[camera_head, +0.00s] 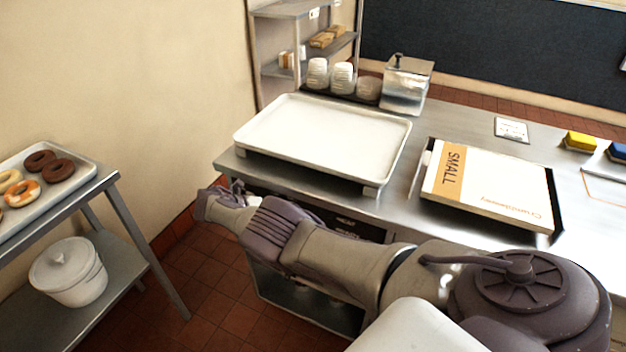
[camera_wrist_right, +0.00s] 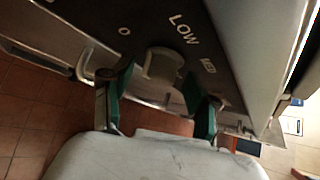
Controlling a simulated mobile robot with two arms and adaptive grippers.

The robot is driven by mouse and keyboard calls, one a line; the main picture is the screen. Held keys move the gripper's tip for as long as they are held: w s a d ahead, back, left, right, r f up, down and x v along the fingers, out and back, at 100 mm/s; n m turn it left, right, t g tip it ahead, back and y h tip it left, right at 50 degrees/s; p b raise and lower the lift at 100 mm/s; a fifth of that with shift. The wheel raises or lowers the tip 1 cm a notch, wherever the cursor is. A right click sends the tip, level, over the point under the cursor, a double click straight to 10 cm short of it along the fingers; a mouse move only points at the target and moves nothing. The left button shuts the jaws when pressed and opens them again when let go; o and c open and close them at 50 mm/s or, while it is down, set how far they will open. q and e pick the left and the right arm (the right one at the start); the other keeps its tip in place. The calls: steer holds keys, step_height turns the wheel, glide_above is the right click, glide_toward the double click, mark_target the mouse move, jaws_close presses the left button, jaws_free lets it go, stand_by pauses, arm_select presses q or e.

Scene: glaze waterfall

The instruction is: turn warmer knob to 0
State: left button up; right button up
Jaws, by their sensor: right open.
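The warmer knob (camera_wrist_right: 162,66) is a pale grey dial on the dark panel (camera_wrist_right: 135,22) in the right wrist view. The marks "0", "LOW" and "MED" are printed around it. Its pointer cannot be made out clearly. My right gripper (camera_wrist_right: 157,84) is open, with its green-padded fingers on either side of the knob and a gap visible. In the head view my right arm reaches left across the counter front, and the gripper (camera_head: 236,188) is by the counter's left front corner. The knob is hidden in that view. My left gripper is not in view.
A white tray (camera_head: 320,128) stands on the steel counter (camera_head: 400,192) above the gripper. A box marked "SMALL" (camera_head: 490,185) lies to its right. A cart (camera_head: 125,215) at the left holds a tray of donuts (camera_head: 40,160) and a white pot (camera_head: 72,272).

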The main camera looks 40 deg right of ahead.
steer(key=s+a+m+t+y+b, duration=0.2)
steer(key=s+m+t+b, duration=0.4)
steer(key=t, duration=0.3)
steer(key=s+a+m+t+y+b, duration=0.3)
steer(key=s+m+t, duration=0.2)
steer(key=s+t, duration=0.3)
steer(key=s+a+f+m+g+y, duration=0.1)
steer(key=s+f+g, duration=0.1)
steer(key=f, duration=0.8)
steer(key=s+a+f+m+g+y, duration=0.1)
steer(key=s+f, duration=0.4)
steer(key=f, duration=0.5)
steer(key=s+a+f+m+g+y, duration=0.1)
steer(key=s+f+m+g, duration=0.2)
steer(key=f, duration=0.7)
steer(key=shift+s+a+f+g+p, duration=0.3)
steer(key=shift+s+g, duration=0.1)
steer(key=shift+g, duration=0.3)
